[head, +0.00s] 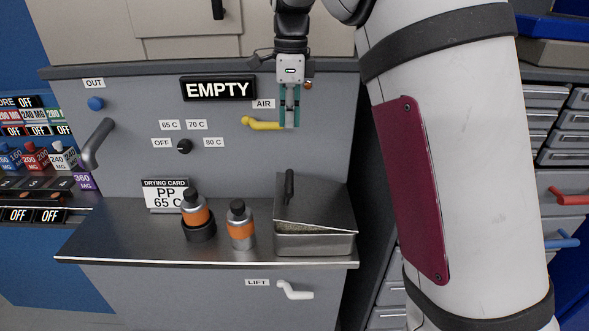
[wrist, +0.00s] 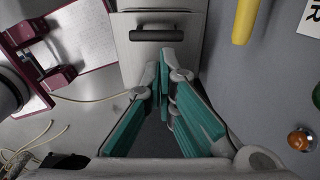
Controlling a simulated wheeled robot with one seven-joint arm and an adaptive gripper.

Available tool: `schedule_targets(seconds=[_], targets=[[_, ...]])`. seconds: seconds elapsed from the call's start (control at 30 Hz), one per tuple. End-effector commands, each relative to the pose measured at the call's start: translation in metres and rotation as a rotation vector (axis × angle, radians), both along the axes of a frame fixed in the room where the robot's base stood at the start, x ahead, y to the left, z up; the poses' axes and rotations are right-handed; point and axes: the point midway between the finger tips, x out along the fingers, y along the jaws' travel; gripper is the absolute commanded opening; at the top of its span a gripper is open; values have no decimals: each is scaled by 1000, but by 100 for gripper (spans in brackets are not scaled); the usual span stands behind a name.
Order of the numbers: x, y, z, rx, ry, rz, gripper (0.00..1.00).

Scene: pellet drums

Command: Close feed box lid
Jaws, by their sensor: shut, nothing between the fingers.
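The feed box (head: 314,244) is a grey metal box on the right end of the steel shelf. Its lid (head: 318,205) is tilted, raised on the left side and low on the right, with a dark bar handle (head: 289,187) near the raised edge. A wedge-shaped gap at the front shows pale contents. My gripper (head: 289,124) points down above the box, shut and empty, apart from the lid. In the wrist view the lid (wrist: 136,68) and its handle (wrist: 157,35) lie beyond my fingertips (wrist: 165,56).
A yellow air lever (head: 262,125) is close to my fingers on the panel. Two orange-banded bottles (head: 241,226) stand left of the box, one in a dark holder. A drying card (head: 165,196) stands behind them. A white lift lever (head: 295,291) is below the shelf.

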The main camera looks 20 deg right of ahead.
Motion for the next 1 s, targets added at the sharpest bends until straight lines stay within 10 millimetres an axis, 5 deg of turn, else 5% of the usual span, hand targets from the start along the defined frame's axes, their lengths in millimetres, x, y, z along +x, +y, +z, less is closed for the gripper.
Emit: schedule_targets(seconds=[0.6,1.0], targets=[[-3,2,-110,-5,10,-2,0],[0,3,-136,-4,6,-1,0]])
